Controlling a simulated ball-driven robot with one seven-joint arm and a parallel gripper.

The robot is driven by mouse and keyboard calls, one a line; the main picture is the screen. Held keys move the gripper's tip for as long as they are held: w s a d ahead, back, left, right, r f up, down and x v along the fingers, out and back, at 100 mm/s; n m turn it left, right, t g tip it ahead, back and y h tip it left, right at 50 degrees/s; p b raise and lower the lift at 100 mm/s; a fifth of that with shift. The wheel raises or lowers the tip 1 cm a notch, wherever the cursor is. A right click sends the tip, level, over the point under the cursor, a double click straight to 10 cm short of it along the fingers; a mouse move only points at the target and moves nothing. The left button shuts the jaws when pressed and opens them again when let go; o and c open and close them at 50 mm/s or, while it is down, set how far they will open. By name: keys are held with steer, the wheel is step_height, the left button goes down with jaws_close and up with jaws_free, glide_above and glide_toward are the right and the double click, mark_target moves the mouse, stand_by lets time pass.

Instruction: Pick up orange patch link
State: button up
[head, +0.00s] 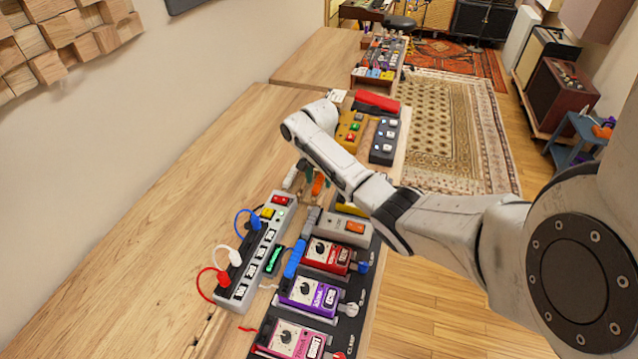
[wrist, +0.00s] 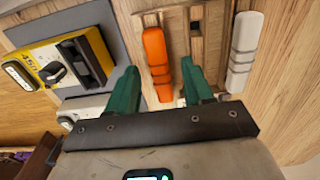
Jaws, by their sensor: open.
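The orange patch link (wrist: 155,50) is a slim ribbed bar lying lengthwise in the middle of the wrist view. In the head view it shows as a small orange piece (head: 317,186) below my forearm, partly hidden. My gripper (wrist: 160,68) has two green fingers, spread open. In the wrist view one finger is on each side of the orange link's near end, with visible gaps. I cannot tell whether the fingertips are down at the link's height. In the head view the gripper (head: 305,175) is mostly hidden behind my arm.
A white link (wrist: 245,50) lies right of the orange one. A yellow pedal (wrist: 72,62) on a grey board is at the left. A power strip (head: 252,255) with plugged cables and a red pedal (head: 327,255) stand nearer. Bare wood is free at left.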

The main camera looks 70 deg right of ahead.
steer(key=shift+f, duration=0.2)
stand_by(0.5)
jaws_close()
stand_by(0.3)
